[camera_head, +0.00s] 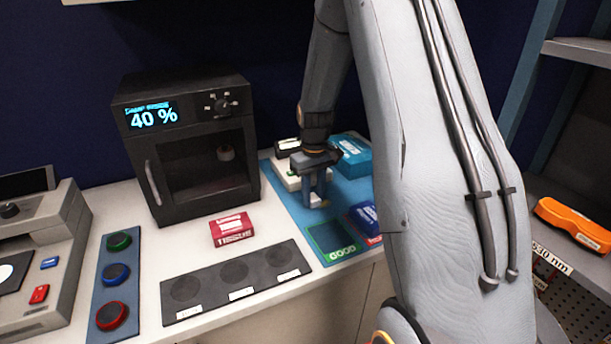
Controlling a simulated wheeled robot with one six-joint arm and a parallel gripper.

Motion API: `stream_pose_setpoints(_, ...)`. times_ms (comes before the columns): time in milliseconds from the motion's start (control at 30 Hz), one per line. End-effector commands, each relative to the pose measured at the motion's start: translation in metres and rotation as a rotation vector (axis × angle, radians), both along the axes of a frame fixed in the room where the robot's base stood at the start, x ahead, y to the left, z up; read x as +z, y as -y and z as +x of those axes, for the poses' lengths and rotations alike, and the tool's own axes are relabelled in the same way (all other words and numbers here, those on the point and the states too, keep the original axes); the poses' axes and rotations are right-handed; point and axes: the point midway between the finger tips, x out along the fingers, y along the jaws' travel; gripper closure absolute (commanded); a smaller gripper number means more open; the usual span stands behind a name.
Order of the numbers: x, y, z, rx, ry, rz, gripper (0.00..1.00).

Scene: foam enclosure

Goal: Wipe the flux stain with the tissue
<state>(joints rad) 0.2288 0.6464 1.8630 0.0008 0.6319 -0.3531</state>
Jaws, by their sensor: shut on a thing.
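My gripper (316,197) points down over the blue mat (290,204) and is shut on a small pale piece, which looks like the tissue (323,203). The piece is at or just above the mat; I cannot tell if it touches. I cannot make out the flux stain; the gripper or my arm may hide it. A red box (232,229) labelled TISSUE sits on the white bench to the left of the mat.
A pale device (287,178) and a blue box (351,156) stand behind the gripper. A green GOOD patch (333,240) is in front. A black cabinet (188,145) reads 40 %. A dark three-spot tray (236,281) lies front left. My arm covers the right.

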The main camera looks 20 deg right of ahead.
Motion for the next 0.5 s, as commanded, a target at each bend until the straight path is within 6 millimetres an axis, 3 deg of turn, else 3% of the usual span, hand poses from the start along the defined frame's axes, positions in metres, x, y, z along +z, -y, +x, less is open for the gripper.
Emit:
stream_pose_setpoints(300, -0.002, -0.023, -0.002, -0.008, -0.003, 0.001, 0.94)
stream_pose_setpoints(367, 0.005, -0.022, -0.002, -0.009, -0.002, 0.000, 0.94)
stream_pose_setpoints(433, 0.026, -0.022, -0.001, -0.009, 0.002, -0.001, 0.94)
stream_pose_setpoints(500, 0.029, -0.022, -0.002, -0.009, -0.001, 0.000, 0.94)
